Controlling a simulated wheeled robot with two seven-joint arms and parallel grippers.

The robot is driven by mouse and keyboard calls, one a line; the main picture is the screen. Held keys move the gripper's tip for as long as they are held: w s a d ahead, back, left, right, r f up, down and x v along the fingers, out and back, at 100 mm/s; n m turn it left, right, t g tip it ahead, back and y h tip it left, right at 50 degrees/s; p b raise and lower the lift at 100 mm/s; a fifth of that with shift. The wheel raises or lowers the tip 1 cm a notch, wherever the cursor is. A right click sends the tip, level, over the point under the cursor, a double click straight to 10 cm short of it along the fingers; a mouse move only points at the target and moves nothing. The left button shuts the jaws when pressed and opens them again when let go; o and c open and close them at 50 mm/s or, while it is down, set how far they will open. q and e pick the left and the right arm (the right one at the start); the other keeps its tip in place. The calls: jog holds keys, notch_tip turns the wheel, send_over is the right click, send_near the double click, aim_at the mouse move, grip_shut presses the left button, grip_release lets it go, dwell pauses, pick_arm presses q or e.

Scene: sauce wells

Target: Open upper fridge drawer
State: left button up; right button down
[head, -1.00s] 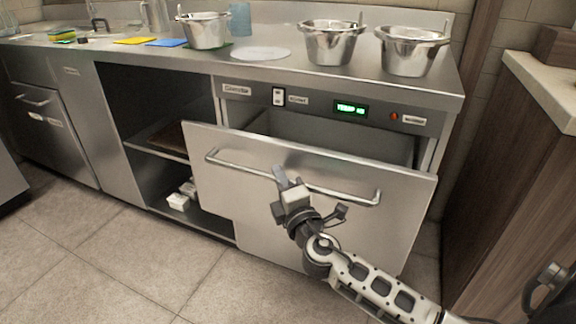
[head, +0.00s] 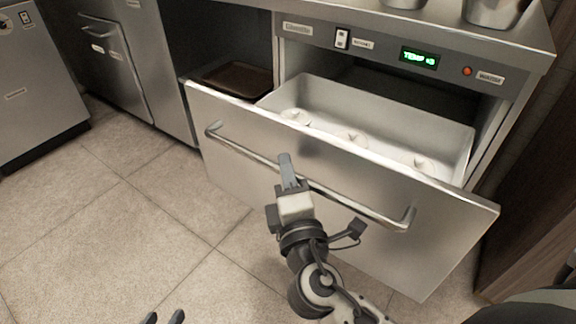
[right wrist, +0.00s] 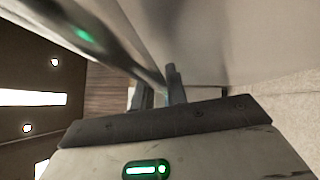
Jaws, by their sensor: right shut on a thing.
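The upper fridge drawer (head: 345,195) is pulled well out from under the control panel, with its steel front tilted across the head view. Its bar handle (head: 357,207) runs along the front. My right gripper (head: 289,172) is shut on the handle near its middle; in the right wrist view its fingers (right wrist: 160,92) are at the bar. Inside the open drawer, a pale inner bin (head: 452,136) holds several whitish round items (head: 352,138).
The steel counter (head: 535,45) runs above the drawer, with steel pots (head: 492,10) partly cut off at the top. A brown tray (head: 237,78) lies on an open shelf to the left. The tiled floor (head: 150,215) in front is clear.

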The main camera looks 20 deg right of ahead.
pick_arm(q)
jog(key=shift+r, duration=0.15)
jog(key=shift+w, duration=0.15)
pick_arm(e)
jog(key=c, duration=1.4)
grip_release()
